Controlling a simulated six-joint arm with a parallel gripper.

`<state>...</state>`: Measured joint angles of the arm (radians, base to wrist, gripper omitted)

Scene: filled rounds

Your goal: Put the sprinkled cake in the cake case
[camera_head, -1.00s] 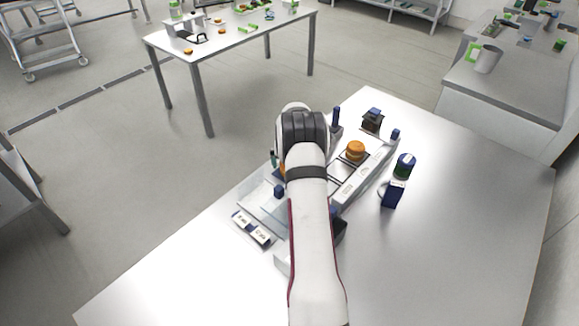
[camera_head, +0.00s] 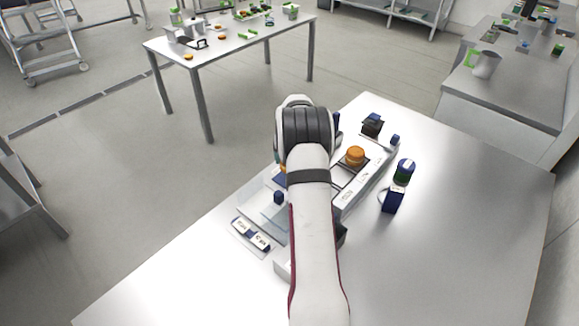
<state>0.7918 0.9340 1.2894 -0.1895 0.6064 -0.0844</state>
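A round orange-brown cake (camera_head: 355,156) sits on the far part of a pale tray with dark-framed square places (camera_head: 362,187), right of my arm. I cannot make out sprinkles on it. A clear-walled case (camera_head: 252,200) with a small dark blue block (camera_head: 278,197) stands left of my arm. A sliver of something orange (camera_head: 283,168) shows at the arm's left edge, mostly hidden. My arm reaches forward over the middle of the table, between case and tray. My gripper is hidden behind the arm's wrist, so its fingers and anything in them are not visible.
A dark stand (camera_head: 372,126) and a small blue item (camera_head: 394,140) are at the far end. A labelled strip (camera_head: 250,236) lies front left. The table's right side (camera_head: 470,230) is clear.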

